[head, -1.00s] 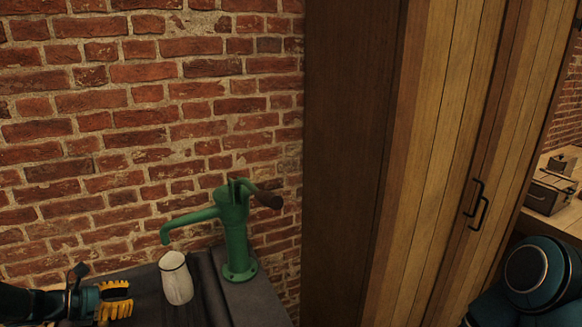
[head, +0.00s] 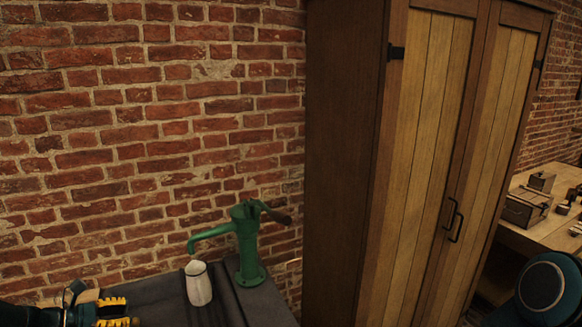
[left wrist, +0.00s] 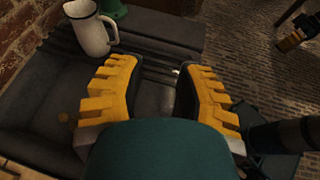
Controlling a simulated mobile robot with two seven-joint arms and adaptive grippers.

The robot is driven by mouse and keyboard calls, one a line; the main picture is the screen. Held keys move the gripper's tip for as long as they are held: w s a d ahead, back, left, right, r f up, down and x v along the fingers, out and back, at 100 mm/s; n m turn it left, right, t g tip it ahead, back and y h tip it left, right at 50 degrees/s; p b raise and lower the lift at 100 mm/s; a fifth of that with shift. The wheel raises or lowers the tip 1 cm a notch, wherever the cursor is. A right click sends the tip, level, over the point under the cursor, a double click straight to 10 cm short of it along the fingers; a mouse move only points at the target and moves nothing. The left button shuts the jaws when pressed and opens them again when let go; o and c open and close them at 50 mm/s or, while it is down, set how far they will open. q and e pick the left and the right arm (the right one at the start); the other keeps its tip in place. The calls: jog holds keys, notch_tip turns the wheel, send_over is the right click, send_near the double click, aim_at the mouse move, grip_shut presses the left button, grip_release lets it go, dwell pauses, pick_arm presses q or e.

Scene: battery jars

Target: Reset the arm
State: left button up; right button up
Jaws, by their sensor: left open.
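My left gripper (head: 118,311) is at the lower left of the head view, left of a white jug. In the left wrist view the same gripper (left wrist: 160,88) has its yellow fingers spread apart with nothing between them. The white jug (head: 198,284) stands upright below the spout of a green hand pump (head: 248,245). The jug (left wrist: 91,30) is beyond the left finger in the left wrist view, apart from it.
The dark sink counter (head: 160,299) lies against a brick wall (head: 150,130). A tall wooden cabinet (head: 425,150) stands right of the pump. A wooden table (head: 545,228) with small boxes is at the far right.

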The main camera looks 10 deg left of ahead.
pick_arm(q)
jog(key=d+f+m+g+b, duration=0.1)
jog(key=d+f+m+g, duration=0.1)
jog(key=d+f, duration=0.2)
jog(key=s+d+f+m+g+y+b, duration=0.1)
jog(key=d+f+g, duration=0.1)
jog(key=d+f, duration=0.3)
jog(key=s+d+f+m+g+b, duration=0.1)
jog(key=d+f+m+g, duration=0.1)
jog(key=d+f, duration=0.3)
jog(key=shift+s+f+m, duration=0.2)
jog(key=shift+f+m, duration=0.1)
jog(key=shift+f, duration=0.75)
jog(key=s+d+f+m+y+b, duration=0.1)
jog(key=s+d+f+m+b, duration=0.1)
jog(key=s+d+f+m, duration=0.2)
jog(key=s+d+f+m+g+y+b, duration=0.1)
jog(key=s+d+f+m, duration=0.3)
jog(key=d+m, duration=0.4)
jog(key=s+d+f+m+y+b, duration=0.3)
jog(key=d+f+m, duration=0.3)
jog(key=d, duration=0.3)
jog(key=shift+s+d+m+b, duration=0.2)
jog(key=shift+s+m+b, duration=0.25)
jog(key=shift+s, duration=0.25)
pick_arm(e)
notch_tip(320, 180, down, 11)
jog(key=s, duration=0.1)
jog(key=shift+a+r, duration=0.15)
jog(key=shift+a, duration=0.15)
